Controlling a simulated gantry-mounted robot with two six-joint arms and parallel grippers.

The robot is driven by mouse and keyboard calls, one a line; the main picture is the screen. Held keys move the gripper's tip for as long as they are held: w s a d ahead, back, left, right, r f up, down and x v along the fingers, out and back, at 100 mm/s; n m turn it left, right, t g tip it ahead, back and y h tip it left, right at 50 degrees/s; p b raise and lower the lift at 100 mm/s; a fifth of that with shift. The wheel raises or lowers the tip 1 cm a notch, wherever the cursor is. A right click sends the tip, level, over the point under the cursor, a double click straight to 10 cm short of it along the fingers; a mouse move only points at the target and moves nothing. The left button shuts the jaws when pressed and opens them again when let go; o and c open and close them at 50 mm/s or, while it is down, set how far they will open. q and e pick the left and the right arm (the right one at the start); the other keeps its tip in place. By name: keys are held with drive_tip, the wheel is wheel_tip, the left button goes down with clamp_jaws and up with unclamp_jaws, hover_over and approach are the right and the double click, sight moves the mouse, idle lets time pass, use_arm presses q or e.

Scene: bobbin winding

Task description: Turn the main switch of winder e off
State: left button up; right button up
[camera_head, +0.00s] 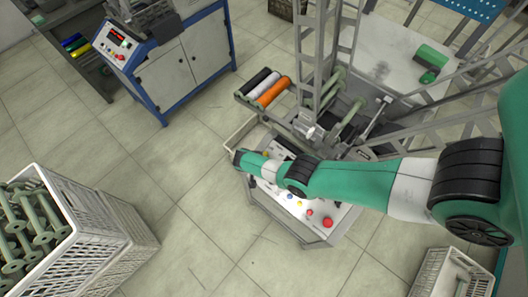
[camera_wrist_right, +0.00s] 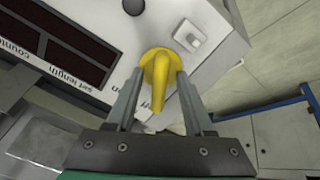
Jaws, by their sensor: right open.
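The yellow main switch (camera_wrist_right: 160,75) is a round knob with a long handle on a pale panel in the right wrist view. Its handle points toward the bottom of that picture. My right gripper (camera_wrist_right: 160,82) is open, with one finger on each side of the yellow switch. I cannot tell whether the fingers touch it. In the head view my right arm reaches in from the right over the winder's control panel (camera_head: 342,214), its wrist covering part of the panel. The right gripper's fingertips are hidden there. My left gripper is not in view.
Dark displays (camera_wrist_right: 75,50), a white rocker switch (camera_wrist_right: 189,36) and a black knob (camera_wrist_right: 134,6) lie near the yellow switch. A red button (camera_head: 327,222) is on the panel. A bobbin crate (camera_head: 95,235) stands left; the floor between is clear.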

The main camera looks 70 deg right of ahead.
drive_tip(key=p+v, duration=0.7)
drive_tip(key=v, duration=0.3)
drive_tip(key=shift+a+r, duration=0.25)
drive_tip(key=shift+r, duration=0.05)
